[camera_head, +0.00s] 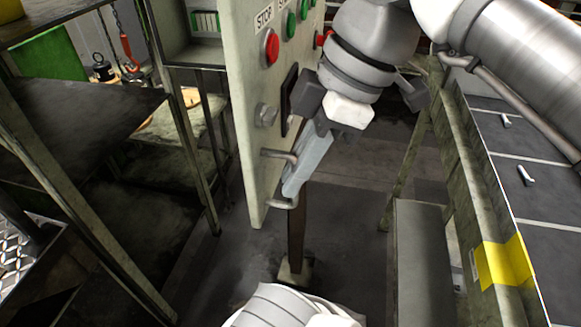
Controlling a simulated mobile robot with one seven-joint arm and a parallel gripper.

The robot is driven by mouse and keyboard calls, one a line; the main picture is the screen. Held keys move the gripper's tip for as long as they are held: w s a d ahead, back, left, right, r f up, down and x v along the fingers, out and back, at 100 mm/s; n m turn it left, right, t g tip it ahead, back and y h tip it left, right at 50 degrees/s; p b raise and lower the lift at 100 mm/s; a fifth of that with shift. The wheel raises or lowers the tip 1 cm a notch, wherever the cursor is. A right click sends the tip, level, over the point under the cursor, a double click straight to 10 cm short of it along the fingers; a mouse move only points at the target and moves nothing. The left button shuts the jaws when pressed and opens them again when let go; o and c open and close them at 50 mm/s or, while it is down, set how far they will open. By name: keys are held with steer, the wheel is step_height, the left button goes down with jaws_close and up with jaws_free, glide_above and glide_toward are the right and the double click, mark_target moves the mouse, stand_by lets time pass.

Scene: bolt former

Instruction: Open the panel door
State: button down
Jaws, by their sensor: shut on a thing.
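The panel door (250,130) is a pale, upright plate with a red STOP button, green buttons and a dark slot on its face. It stands out at an angle from an open box (188,52), whose inside shows to its left. A metal bar handle (279,154) sits low on the door. My gripper (294,185) comes down from the upper right and is shut on the handle. The fingers hide the middle of the handle, and both handle ends show beside them.
A dark bench (70,120) with metal legs stands on the left. A green-grey rail (465,190) with a yellow band and a dark, lined surface (545,190) are on the right. A post (296,235) stands just behind the gripper. Some floor is clear below the door.

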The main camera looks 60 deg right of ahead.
stand_by(0.3)
steer(key=c, duration=0.9)
jaws_free()
steer(key=v, duration=1.2)
steer(key=shift+w, duration=0.1)
steer(key=shift+a, duration=0.15)
